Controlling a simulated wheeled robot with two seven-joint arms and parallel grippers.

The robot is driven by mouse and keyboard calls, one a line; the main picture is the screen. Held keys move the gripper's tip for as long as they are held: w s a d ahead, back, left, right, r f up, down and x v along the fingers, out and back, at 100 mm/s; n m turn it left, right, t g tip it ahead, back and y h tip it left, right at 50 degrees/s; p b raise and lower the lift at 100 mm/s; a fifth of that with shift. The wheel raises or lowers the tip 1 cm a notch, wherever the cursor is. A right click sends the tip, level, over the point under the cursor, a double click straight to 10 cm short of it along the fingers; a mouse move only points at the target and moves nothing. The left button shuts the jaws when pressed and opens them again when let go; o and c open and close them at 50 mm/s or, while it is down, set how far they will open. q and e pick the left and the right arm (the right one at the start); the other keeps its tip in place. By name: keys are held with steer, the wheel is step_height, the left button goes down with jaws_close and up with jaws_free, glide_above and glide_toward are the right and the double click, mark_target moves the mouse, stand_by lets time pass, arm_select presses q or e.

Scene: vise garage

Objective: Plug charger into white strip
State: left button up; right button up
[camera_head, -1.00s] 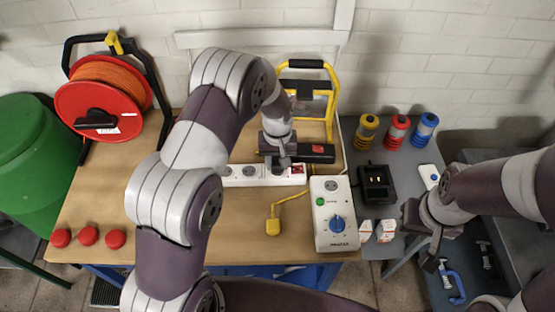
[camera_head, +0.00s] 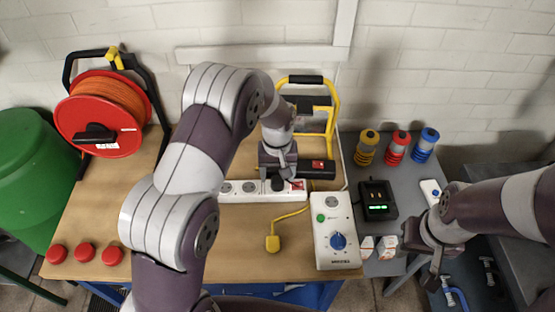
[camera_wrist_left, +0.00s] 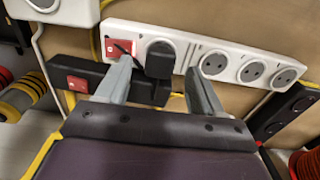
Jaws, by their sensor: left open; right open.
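The white strip (camera_head: 240,188) lies along the back of the wooden bench and crosses the left wrist view (camera_wrist_left: 220,58). A black plug (camera_wrist_left: 160,58) sits in the socket beside the strip's red switch (camera_wrist_left: 122,47); it also shows in the head view (camera_head: 278,184). My left gripper (camera_head: 280,171) is over this plug. In the left wrist view, its open fingers (camera_wrist_left: 160,72) stand on either side of the plug with gaps. The black charger (camera_head: 377,203) stands on the grey table with green lights lit. My right gripper (camera_head: 435,268) is open and empty near that table's front edge.
A black strip (camera_head: 321,170) lies behind the white one. A red cable reel (camera_head: 100,125) stands left; coloured spools (camera_head: 397,148) stand right.

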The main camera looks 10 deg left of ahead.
arm_select(q)
step_height(320, 180, up, 10)
steer(key=b, duration=0.1)
stand_by(0.5)
steer(key=s+a+f+m+t, duration=0.1)
steer(key=s+a+m, duration=0.2)
steer(key=s, duration=1.6)
steer(key=shift+a+f, duration=0.15)
steer(key=shift+a, duration=0.5)
steer(key=shift+s, duration=0.15)
